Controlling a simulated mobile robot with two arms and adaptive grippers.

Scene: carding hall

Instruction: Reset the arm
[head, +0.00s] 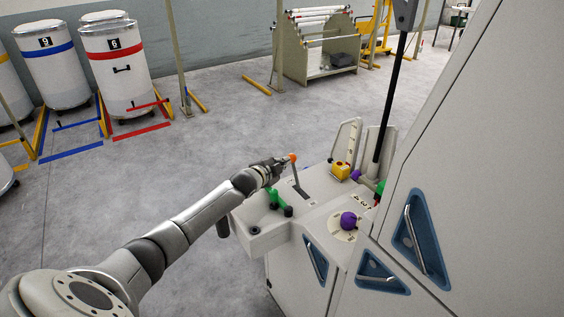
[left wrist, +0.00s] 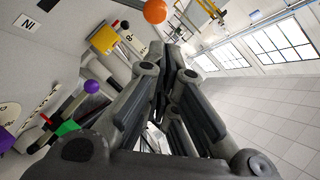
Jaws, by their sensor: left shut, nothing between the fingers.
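My left gripper (head: 282,162) reaches in from the left over the machine's control ledge (head: 318,186). Its fingers are shut and empty, and they fill the middle of the left wrist view (left wrist: 168,55). An orange ball knob (head: 293,157) tops a thin lever standing in a slot plate on the ledge. In the head view the fingertips are right beside the knob; whether they touch cannot be told. The knob also shows beyond the fingertips in the left wrist view (left wrist: 155,11). My right gripper is out of view.
The machine's tall panel (head: 490,170) closes off the right. White drums (head: 118,75) stand back left. A roller rack (head: 318,50) stands behind. The floor between is clear.

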